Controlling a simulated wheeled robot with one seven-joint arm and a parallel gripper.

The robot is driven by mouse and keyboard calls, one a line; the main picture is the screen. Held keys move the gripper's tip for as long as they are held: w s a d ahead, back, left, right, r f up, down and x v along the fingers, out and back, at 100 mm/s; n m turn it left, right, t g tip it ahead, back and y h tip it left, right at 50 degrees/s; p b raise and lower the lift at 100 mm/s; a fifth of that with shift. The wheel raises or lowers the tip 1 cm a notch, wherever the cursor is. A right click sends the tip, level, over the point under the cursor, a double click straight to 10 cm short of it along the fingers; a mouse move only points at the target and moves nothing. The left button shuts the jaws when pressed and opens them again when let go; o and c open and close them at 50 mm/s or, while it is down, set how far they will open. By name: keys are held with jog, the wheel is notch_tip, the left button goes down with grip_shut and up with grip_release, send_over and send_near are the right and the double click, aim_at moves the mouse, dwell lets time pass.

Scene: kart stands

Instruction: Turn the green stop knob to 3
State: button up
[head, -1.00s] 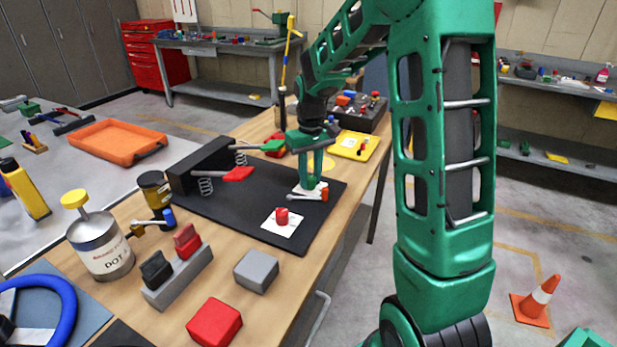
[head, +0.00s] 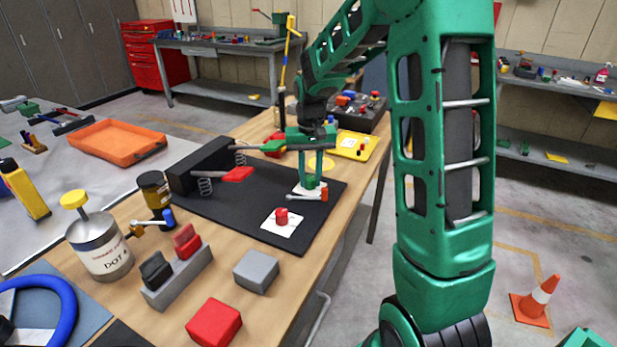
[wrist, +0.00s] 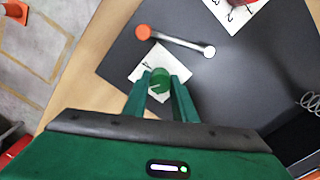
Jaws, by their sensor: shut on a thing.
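The green stop knob (head: 310,182) stands on a white dial card on the black board. In the wrist view the knob (wrist: 160,78) sits between the two green fingertips, with a pale line on its top. My gripper (wrist: 160,90) points down and is shut on the knob; it also shows in the head view (head: 311,176). The white dial card (wrist: 147,68) shows dark marks near its left corner. The fingers and gripper body hide part of the card, so I cannot read which number the knob points to.
An orange-ended lever (wrist: 175,41) lies close beside the knob. A red knob (head: 282,215) on another white card stands nearer on the board (head: 238,212). Red and green pedals on springs are to the left. A yellow tray (head: 354,146) is behind.

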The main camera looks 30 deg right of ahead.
aim_at(310, 177)
jog(key=shift+w, duration=0.1)
jog(key=o, duration=1)
jog(key=shift+o, duration=0.2)
notch_tip(310, 177, up, 11)
jog(key=shift+f, duration=0.15)
